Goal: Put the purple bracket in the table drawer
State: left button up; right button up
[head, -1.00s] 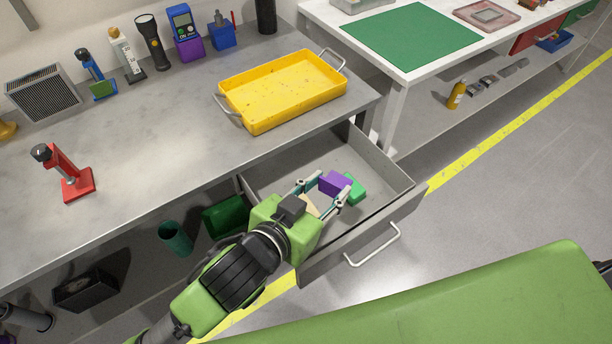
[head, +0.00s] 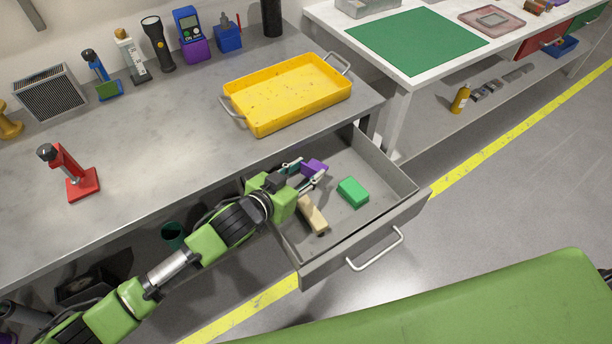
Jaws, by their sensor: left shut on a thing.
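The purple bracket (head: 314,167) is inside the open table drawer (head: 399,214), toward its back left. My left gripper (head: 305,173) reaches into the drawer from the left and is shut on the bracket, with a finger on either side. The fingers and the gripper body hide part of the bracket. I cannot tell whether it touches the drawer floor. My right gripper is not in view.
A green block (head: 352,192) and a beige piece (head: 313,215) lie in the drawer, with bare floor between them. A yellow tray (head: 288,117) stands on the grey table (head: 150,150) above. A red stand (head: 80,185) is at the left.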

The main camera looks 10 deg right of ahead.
pick_arm(q)
jog(key=shift+s+f, duration=0.1)
jog(key=shift+f, duration=0.9)
